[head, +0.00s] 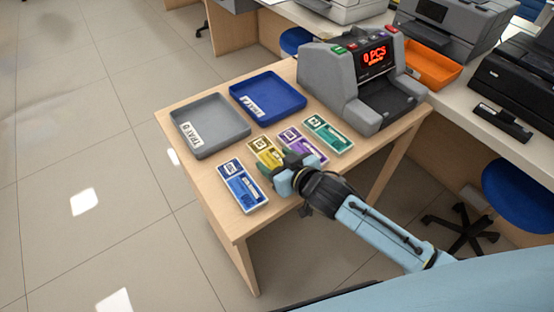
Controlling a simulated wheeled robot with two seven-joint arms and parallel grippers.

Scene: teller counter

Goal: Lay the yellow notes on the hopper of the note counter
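The note counter (340,85) is a grey machine at the back right of the table, with a red display reading 0 PCS. Its dark hopper area (388,98) looks empty. My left gripper is not in view.
Blue notes (243,186) lie left of the gripper; purple notes (304,147) and green notes (328,134) lie right of the yellow. A grey tray (208,152) and a blue tray (290,112) stand behind them. A side counter with printers (455,25) and an orange tray (432,62) is at right.

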